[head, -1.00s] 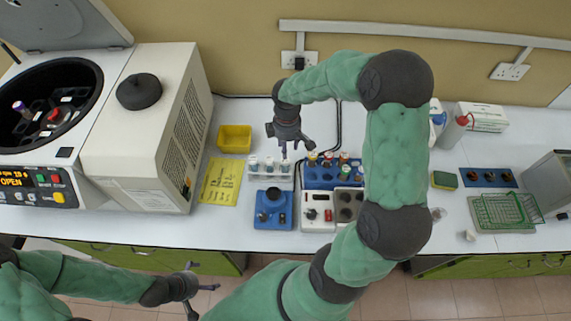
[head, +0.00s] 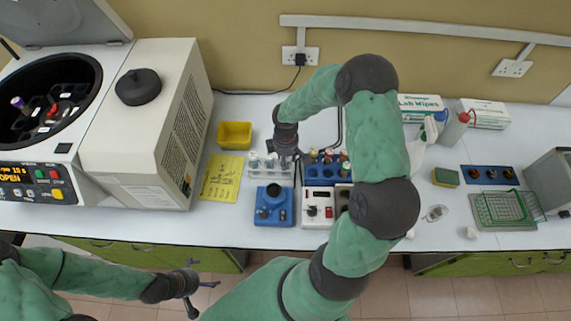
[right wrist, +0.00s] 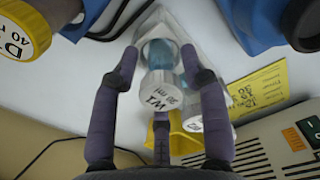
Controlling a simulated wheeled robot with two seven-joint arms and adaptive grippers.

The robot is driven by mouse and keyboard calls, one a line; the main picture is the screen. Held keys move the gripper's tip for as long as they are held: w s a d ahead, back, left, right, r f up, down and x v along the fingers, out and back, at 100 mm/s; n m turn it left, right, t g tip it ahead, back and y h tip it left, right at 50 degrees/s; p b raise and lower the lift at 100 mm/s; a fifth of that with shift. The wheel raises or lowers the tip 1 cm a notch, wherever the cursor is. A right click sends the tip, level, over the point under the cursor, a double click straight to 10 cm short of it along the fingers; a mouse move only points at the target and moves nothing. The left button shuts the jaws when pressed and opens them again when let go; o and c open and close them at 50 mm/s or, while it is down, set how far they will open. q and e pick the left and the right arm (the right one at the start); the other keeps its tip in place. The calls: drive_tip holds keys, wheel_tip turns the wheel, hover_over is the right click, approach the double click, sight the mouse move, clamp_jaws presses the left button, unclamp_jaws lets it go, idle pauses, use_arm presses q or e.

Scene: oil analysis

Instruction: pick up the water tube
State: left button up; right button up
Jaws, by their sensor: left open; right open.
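A small clear rack (head: 268,174) holds several white-capped tubes with pale blue contents. In the right wrist view, a capped tube marked "W" with "50 ml" (right wrist: 158,92) stands between the fingers of my right gripper (right wrist: 160,56). It looks like a water tube. A second capped tube (right wrist: 190,108) is beside the right finger. In the head view my right gripper (head: 286,154) is over the rack's right end, open, and hides part of it. My left gripper (head: 193,283) is open and empty in front of the bench, away from the rack.
A blue rack (head: 321,175) with coloured-cap tubes stands just right of the clear rack. A blue device (head: 273,213) and a white control box (head: 318,212) are in front. A yellow tray (head: 234,135), a yellow sheet (head: 221,178) and the open centrifuge (head: 62,150) are left.

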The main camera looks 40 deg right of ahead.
drive_tip(key=c, duration=0.9)
wheel_tip(320, 180, up, 10)
drive_tip(key=shift+p, duration=0.4)
